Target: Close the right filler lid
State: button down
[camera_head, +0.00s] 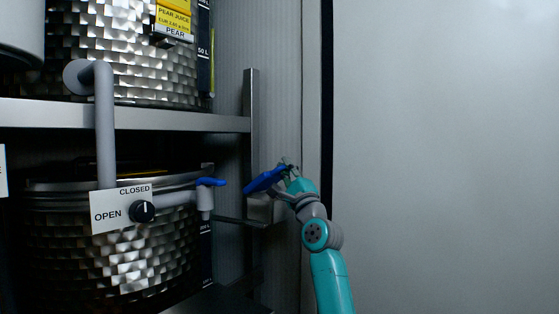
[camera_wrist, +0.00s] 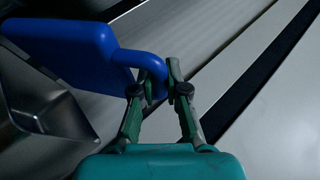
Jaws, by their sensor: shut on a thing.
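The filler lid (camera_head: 264,180) is a flat blue piece, tilted, just left of my gripper (camera_head: 288,168) in the head view. In the wrist view the lid (camera_wrist: 65,45) is a blue slab with a looped handle (camera_wrist: 146,62) at its right end. My gripper (camera_wrist: 160,82) is shut on this handle. A grey metal filler hopper (camera_wrist: 45,115) lies below the lid in the wrist view. It also shows under the lid in the head view (camera_head: 259,209). The lid stands tilted above the hopper, apart from it at its visible side. Its hinge is not clear.
A steel drum (camera_head: 100,250) with a blue tap handle (camera_head: 211,181) and an open/closed plate (camera_head: 122,208) stands left. A shelf (camera_head: 130,116) with another drum (camera_head: 130,45) is above. A metal post (camera_head: 251,110) rises behind the lid. A plain wall (camera_head: 440,150) fills the right.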

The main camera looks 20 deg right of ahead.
notch_tip(320, 180, down, 8)
jog(key=s+d, duration=0.1)
jog(key=s, duration=0.1)
jog(key=shift+d+f, duration=0.15)
jog(key=shift+d, duration=0.15)
jog(key=shift+f, duration=0.1)
dwell(0.4)
jog(key=c, duration=1.6)
grip_release()
jog(key=shift+o, duration=0.8)
jog(key=shift+s, duration=0.1)
jog(key=shift+s, duration=0.1)
jog(key=v, duration=1.2)
